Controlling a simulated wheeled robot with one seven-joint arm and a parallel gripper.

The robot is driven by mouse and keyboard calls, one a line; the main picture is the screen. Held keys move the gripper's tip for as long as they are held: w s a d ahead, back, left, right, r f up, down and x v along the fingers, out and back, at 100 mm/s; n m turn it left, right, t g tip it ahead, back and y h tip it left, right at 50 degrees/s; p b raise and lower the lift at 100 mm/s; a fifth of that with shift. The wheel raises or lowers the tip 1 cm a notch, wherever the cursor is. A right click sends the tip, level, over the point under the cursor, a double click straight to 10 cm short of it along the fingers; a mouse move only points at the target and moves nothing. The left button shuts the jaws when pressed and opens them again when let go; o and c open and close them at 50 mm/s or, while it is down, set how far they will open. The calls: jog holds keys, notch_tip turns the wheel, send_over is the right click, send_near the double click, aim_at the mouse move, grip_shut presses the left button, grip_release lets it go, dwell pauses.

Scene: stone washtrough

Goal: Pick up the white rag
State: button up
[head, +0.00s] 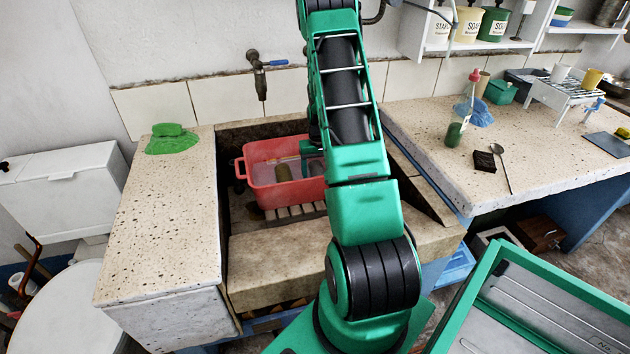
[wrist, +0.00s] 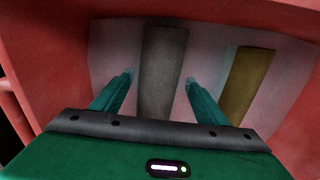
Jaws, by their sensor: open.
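A red basin (head: 258,180) stands in the stone trough and also shows in the wrist view (wrist: 45,35). My gripper (wrist: 160,78) reaches into it with its fingers apart. An olive-brown piece (wrist: 247,85) lies to the right of the right finger. In the head view an olive piece (head: 283,172) shows in the basin, and my arm hides much of the gripper. No clearly white rag shows elsewhere.
A green rag (head: 170,138) lies on the left counter and a blue rag (head: 474,113) on the right counter. A tap (head: 260,75) juts out above the trough. The basin walls rise around my gripper.

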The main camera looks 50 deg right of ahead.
jog(key=c, duration=1.2)
jog(key=shift+c, duration=0.2)
jog(key=shift+r, duration=0.15)
